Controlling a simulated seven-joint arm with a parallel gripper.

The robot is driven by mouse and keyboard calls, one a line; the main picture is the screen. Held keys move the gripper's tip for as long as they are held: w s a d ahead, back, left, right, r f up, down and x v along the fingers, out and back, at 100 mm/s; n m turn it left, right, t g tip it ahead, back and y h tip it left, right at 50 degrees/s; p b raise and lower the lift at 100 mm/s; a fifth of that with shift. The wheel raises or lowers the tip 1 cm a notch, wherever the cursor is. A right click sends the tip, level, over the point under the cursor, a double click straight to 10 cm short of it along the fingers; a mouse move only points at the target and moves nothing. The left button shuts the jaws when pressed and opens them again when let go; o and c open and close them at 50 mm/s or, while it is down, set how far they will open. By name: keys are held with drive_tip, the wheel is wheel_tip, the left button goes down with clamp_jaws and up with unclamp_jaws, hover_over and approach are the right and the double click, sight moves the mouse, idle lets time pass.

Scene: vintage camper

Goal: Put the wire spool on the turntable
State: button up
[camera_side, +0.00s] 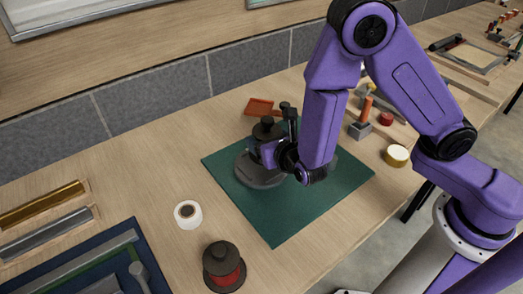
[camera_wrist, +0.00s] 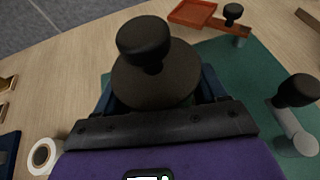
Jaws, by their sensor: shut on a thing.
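My gripper (camera_side: 268,150) is shut on the wire spool (camera_side: 268,131), a dark, upright spool with a round flange and a black knob on top. The wrist view shows the spool (camera_wrist: 155,82) from above, between the two fingers; its winding is mostly hidden. The turntable (camera_side: 256,178) is a grey round disc on the green mat, directly below the spool in the side view. I cannot tell whether the spool touches it. The wrist view does not show the disc under the spool.
The green mat (camera_side: 278,226) has bare room in front. A red tray (camera_side: 259,107) lies behind. A black-knobbed grey piece (camera_wrist: 296,92) stands right in the wrist view.

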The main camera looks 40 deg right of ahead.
drive_tip(key=shift+w+a+f, duration=0.2)
drive_tip(key=shift+w+f, duration=0.35)
drive_tip(key=shift+f, duration=0.15)
drive_tip(key=shift+w+a+f, duration=0.1)
drive_tip(key=shift+f, duration=1.55)
drive_tip(key=shift+f, duration=0.1)
drive_tip(key=o, duration=1.3)
